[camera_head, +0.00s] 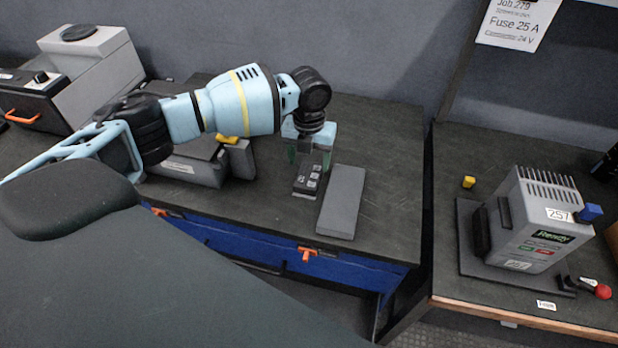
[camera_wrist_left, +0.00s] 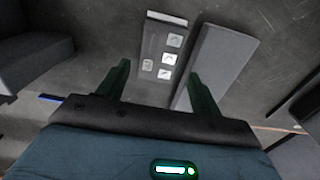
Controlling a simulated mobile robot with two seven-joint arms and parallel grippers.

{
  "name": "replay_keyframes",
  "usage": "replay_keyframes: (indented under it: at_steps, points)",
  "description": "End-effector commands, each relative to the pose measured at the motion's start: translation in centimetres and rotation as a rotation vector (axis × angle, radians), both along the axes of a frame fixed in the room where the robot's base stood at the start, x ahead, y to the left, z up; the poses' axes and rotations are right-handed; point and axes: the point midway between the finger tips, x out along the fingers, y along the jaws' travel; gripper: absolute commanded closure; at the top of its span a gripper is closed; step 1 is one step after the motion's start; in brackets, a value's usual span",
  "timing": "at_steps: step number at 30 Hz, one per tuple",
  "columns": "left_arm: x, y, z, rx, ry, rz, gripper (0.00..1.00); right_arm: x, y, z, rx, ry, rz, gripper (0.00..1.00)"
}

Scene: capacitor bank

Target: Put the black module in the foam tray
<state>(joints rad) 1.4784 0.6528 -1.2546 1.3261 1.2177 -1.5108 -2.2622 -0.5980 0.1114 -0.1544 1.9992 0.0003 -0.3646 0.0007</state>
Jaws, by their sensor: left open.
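The black module (camera_head: 307,181), a dark block with several white square markings, lies on the dark workbench. It also shows in the left wrist view (camera_wrist_left: 153,42). My left gripper (camera_head: 309,146) points down at the module's far end in the head view. In the left wrist view the open fingers (camera_wrist_left: 158,75) are on either side of the module's near end, with nothing clearly held. Contact cannot be told. A plain grey slab (camera_head: 342,202) lies just right of the module, close to one finger in the wrist view (camera_wrist_left: 222,60). I cannot identify a foam tray for certain.
A grey box (camera_head: 192,171) with a white label and yellow part stands left of the module. A blue drawer front with an orange handle (camera_head: 307,253) is below the bench edge. A gap separates the right table, which bears a grey device (camera_head: 535,220). Bench right of the slab is clear.

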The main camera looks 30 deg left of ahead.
Motion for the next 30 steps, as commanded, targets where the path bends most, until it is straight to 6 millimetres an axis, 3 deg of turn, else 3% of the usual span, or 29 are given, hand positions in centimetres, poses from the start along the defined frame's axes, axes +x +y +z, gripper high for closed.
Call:
replay_keyframes:
  at_steps: [5,16,25,30]
  points:
    - [0.0,0.0,-0.4,0.000,-0.001,0.000,0.35,-0.1,0.0,0.1,0.001,0.001,-0.002,0.64]
    - [-0.2,0.0,-4.9,0.001,0.000,0.002,0.35,-0.3,0.0,0.1,0.001,0.003,-0.002,0.64]
    - [-0.2,0.0,-5.3,-0.001,-0.001,0.002,0.35,-0.3,0.0,0.1,0.001,0.003,-0.002,0.64]
    - [-0.2,0.0,-5.3,0.000,-0.001,0.002,0.57,-0.2,0.0,0.1,0.001,0.002,-0.002,0.64]
